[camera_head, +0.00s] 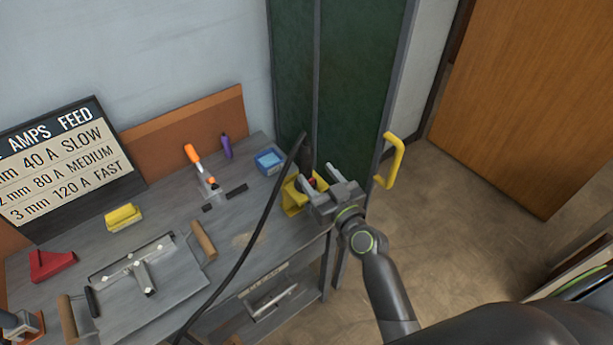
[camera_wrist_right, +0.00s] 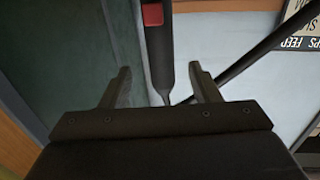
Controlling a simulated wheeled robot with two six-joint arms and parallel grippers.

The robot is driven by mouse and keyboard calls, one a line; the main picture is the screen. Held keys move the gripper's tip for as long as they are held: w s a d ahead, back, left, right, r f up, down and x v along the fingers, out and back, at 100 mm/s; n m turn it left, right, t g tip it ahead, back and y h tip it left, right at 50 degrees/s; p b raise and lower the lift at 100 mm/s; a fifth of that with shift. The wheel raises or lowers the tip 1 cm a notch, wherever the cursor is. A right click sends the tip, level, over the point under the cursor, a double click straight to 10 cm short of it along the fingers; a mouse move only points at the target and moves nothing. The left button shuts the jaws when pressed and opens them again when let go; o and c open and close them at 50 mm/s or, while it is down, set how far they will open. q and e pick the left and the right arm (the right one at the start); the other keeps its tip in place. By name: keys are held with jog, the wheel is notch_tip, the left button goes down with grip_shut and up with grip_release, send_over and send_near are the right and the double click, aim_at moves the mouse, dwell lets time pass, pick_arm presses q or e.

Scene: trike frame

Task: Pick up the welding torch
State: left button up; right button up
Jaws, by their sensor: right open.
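The welding torch (camera_head: 306,152) is a dark handle standing in a yellow holder (camera_head: 292,198) at the right end of the bench. In the right wrist view the torch (camera_wrist_right: 160,50) shows as a black body with a red trigger, tapering to a thin tip. My right gripper (camera_head: 319,177) is open at the torch. In the wrist view the torch lies in line with the gap between its fingers (camera_wrist_right: 160,75); I cannot tell whether they touch it. The gripper partly hides the torch in the head view. My left gripper is not in view.
A black cable (camera_head: 250,243) runs across the bench front. A blue box (camera_head: 270,161), an orange-handled tool (camera_head: 193,154) and a metal plate with wooden handles (camera_head: 150,285) lie on the bench (camera_head: 235,215).

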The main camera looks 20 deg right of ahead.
aim_at(309, 165)
jog(key=shift+w+a, duration=0.1)
jog(key=shift+w, duration=0.4)
jog(key=shift+w+r, duration=0.1)
jog(key=shift+w, duration=0.15)
jog(key=w+p, duration=0.1)
jog(key=w, duration=0.1)
jog(key=w+a, duration=0.1)
jog(key=w, duration=0.1)
jog(key=shift+p, duration=0.4)
jog(key=shift+w, duration=0.3)
jog(key=c, duration=0.9)
jog(key=shift+c, duration=0.8)
